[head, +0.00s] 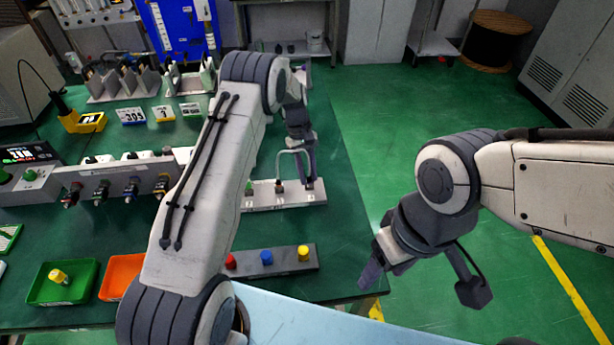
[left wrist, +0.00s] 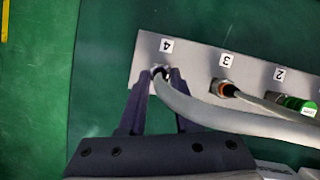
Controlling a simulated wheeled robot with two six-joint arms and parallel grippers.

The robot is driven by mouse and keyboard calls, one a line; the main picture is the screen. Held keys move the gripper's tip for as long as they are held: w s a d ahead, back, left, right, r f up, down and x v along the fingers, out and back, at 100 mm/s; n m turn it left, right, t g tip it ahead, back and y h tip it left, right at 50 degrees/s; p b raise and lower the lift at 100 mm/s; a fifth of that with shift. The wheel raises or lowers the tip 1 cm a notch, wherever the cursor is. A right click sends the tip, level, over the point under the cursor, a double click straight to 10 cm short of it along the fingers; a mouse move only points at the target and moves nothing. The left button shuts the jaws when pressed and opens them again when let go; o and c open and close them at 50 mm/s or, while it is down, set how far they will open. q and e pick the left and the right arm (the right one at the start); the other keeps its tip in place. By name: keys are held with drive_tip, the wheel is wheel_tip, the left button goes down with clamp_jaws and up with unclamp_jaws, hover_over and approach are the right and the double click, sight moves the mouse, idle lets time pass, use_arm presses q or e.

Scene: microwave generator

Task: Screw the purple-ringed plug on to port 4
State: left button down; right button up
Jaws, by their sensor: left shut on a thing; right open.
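The grey port panel (head: 262,201) stands on the green bench. It shows closely in the left wrist view (left wrist: 195,66), with labels 4, 3 and 2. My left gripper (head: 309,184) is at the panel's right end. In the left wrist view its fingers (left wrist: 162,76) are shut around a plug (left wrist: 160,70) at port 4. A thick grey cable (left wrist: 220,115) curves away from this plug. The purple ring cannot be made out, and I cannot tell how far the plug is seated. My right gripper (head: 373,268) is open and empty, off the bench's right side.
An orange-ringed plug (left wrist: 230,89) sits at port 3 and a green part (left wrist: 298,104) near port 2. A block with red, blue and yellow caps (head: 284,262), a green tray (head: 45,291) and an orange tray (head: 118,275) lie nearer. Floor right of the bench is clear.

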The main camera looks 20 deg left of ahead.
use_arm(q)
drive_tip(key=m, duration=0.2)
drive_tip(key=m+y+b, duration=0.1)
drive_tip(key=shift+w+d+m+g, duration=0.15)
drive_tip(key=shift+m+g, duration=0.15)
drive_tip(key=shift+m, duration=0.1)
drive_tip(key=m+y, duration=0.1)
drive_tip(key=m, duration=0.1)
drive_tip(key=shift+d+m, duration=0.15)
drive_tip(key=shift+m, duration=0.15)
drive_tip(key=m+y, duration=0.1)
drive_tip(key=m, duration=0.2)
drive_tip(key=shift+d+m+y, duration=0.15)
drive_tip(key=shift+m+y, duration=0.15)
drive_tip(key=shift+y, duration=0.1)
drive_tip(key=shift+d+m+y, duration=0.15)
drive_tip(key=shift+m+y, duration=0.45)
drive_tip(key=shift+m, duration=1.3)
drive_tip(key=c, duration=0.6)
unclamp_jaws()
